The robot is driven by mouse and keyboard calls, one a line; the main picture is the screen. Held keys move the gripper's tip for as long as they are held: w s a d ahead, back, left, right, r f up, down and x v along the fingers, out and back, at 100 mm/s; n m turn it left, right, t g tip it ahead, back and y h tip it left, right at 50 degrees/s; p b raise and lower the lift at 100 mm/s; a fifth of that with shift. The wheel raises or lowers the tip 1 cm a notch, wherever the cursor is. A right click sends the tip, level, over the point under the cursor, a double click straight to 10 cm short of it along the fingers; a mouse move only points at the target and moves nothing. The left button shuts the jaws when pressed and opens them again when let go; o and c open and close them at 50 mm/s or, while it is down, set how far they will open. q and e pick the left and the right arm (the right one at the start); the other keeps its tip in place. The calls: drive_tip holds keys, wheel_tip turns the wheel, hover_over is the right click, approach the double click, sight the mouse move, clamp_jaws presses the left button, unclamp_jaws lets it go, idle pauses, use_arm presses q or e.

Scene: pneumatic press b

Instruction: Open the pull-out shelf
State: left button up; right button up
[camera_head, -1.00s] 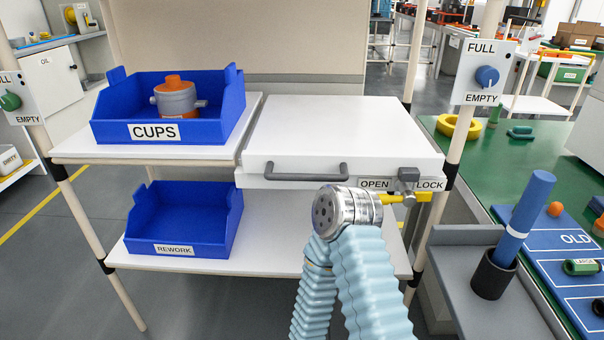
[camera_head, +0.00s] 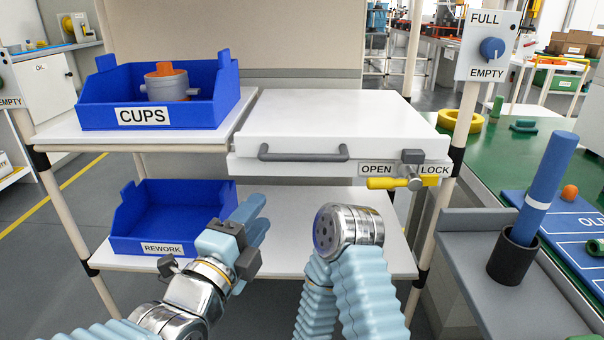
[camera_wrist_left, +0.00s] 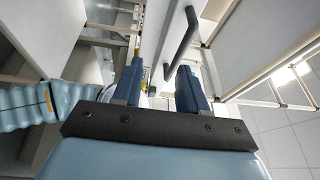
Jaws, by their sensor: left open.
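The white pull-out shelf (camera_head: 330,125) is pushed in, at the upper right of the rack. Its dark grey bar handle (camera_head: 303,154) is on the front, and the handle shows in the left wrist view (camera_wrist_left: 183,42). At the shelf's right is a lock with a yellow lever (camera_head: 388,183), lying toward the OPEN label (camera_head: 376,169). My left gripper (camera_head: 257,220) is open and empty, below and in front of the handle. In the left wrist view the handle is beyond the fingers (camera_wrist_left: 160,85), not gripped. My right gripper is out of view; only its arm shows.
A blue CUPS bin (camera_head: 150,93) stands left of the shelf. An empty blue REWORK bin (camera_head: 165,225) is on the lower shelf, close to my left gripper. A rack post (camera_head: 455,165) is right of the lock. A dark holder (camera_head: 510,258) with a blue cylinder stands at right.

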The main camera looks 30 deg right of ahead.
sight(300, 160)
use_arm(q)
drive_tip(key=shift+m+h, duration=0.6)
drive_tip(key=shift+m, duration=0.3)
drive_tip(key=w+d+r, duration=0.1)
drive_tip(key=w+d, duration=0.1)
drive_tip(key=d, duration=0.2)
drive_tip(key=w+d+r+p, duration=0.1)
drive_tip(key=d+r, duration=0.1)
drive_tip(key=d, duration=0.2)
drive_tip(key=w+d+r, duration=0.2)
drive_tip(key=d, duration=0.2)
drive_tip(key=shift+w+r+p, duration=0.25)
drive_tip(key=shift+w+p, duration=0.05)
clamp_jaws()
